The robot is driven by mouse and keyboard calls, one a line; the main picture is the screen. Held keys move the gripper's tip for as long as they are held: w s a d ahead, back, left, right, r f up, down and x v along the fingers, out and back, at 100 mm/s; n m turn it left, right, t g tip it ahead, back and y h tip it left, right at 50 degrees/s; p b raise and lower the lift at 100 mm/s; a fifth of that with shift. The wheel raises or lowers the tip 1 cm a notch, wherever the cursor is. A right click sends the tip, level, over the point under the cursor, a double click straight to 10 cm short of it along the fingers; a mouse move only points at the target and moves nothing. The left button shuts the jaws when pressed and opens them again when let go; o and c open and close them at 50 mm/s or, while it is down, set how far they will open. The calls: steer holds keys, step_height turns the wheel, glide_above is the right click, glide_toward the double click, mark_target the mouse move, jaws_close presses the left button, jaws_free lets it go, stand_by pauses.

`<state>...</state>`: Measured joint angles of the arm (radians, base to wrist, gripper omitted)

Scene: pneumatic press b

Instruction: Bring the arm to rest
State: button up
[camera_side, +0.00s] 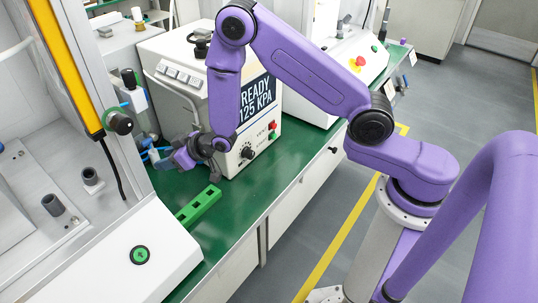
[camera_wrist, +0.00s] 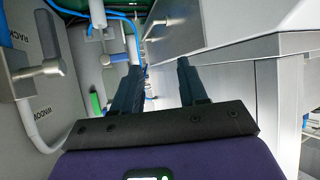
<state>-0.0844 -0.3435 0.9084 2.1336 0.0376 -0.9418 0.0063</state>
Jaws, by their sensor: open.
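My arm is purple with black joints. My gripper (camera_side: 203,160) hangs low over the green bench top, in front of the grey box with the "READY 125 KPA" display (camera_side: 258,97). In the wrist view the two dark fingers of my gripper (camera_wrist: 161,72) stand apart, and no object shows held between them. A green block with square holes (camera_side: 199,206) lies on the bench, below my gripper in the picture and apart from it.
A white machine with a green button (camera_side: 140,255) and grey cylindrical parts (camera_side: 53,204) stands at left. A yellow column (camera_side: 66,65) rises beside it. Blue tubing (camera_wrist: 128,22) and a metal handle (camera_wrist: 40,70) show near the fingers. The bench's front right is clear.

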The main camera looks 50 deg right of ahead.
steer(key=s+r+n+g, duration=0.25)
steer(key=s+r, duration=0.25)
steer(key=s, duration=0.5)
steer(key=s+r+n+g, duration=0.2)
steer(key=s+r+g, duration=0.25)
steer(key=s, duration=0.45)
steer(key=s+d+r+n+g+h, duration=0.2)
steer(key=s+d+r, duration=0.1)
steer(key=s+d, duration=0.4)
steer(key=s+d+r+n+g+h, duration=0.1)
steer(key=s+d, duration=0.6)
steer(key=s, duration=0.7)
step_height(320, 180, up, 2)
steer(key=shift+d+r+n+g+h, duration=0.2)
steer(key=shift+d+n+g+h, duration=0.2)
steer(key=shift+h, duration=0.2)
